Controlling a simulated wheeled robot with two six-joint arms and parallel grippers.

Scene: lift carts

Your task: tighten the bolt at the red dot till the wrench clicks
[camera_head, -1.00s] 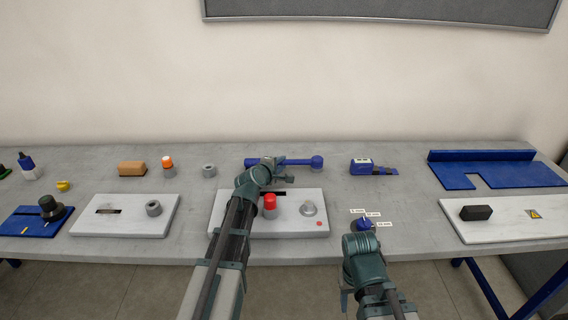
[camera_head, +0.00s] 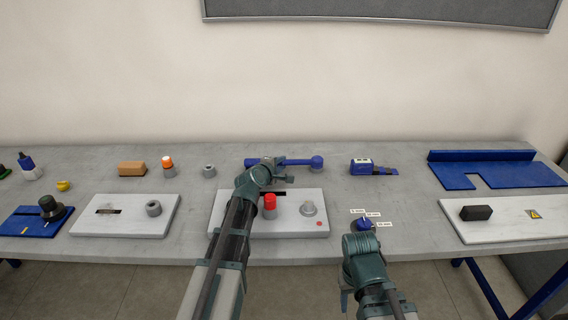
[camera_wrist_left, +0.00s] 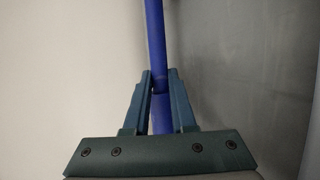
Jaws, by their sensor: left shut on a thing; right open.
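The blue wrench (camera_head: 298,162) lies along the back of the bench, its round head (camera_head: 316,162) to the right. My left gripper (camera_head: 275,163) is shut on its handle; the left wrist view shows the blue handle (camera_wrist_left: 155,50) between the two fingers (camera_wrist_left: 160,85). The white plate (camera_head: 240,228) in front carries a red cylinder (camera_head: 269,205), a grey round bolt-like piece (camera_head: 308,208) and a red dot (camera_head: 319,224) near its right front corner. My right gripper (camera_head: 362,228) is open by a small blue piece (camera_head: 362,223) with white size labels; its fingertips are mostly hidden.
A blue and grey tool (camera_head: 373,168) lies right of the wrench head. A grey nut (camera_head: 209,170), an orange-capped bottle (camera_head: 168,166) and a brown block (camera_head: 132,169) stand to the left. Another white plate (camera_head: 110,228) is at left, and a blue fixture (camera_head: 485,155) at right.

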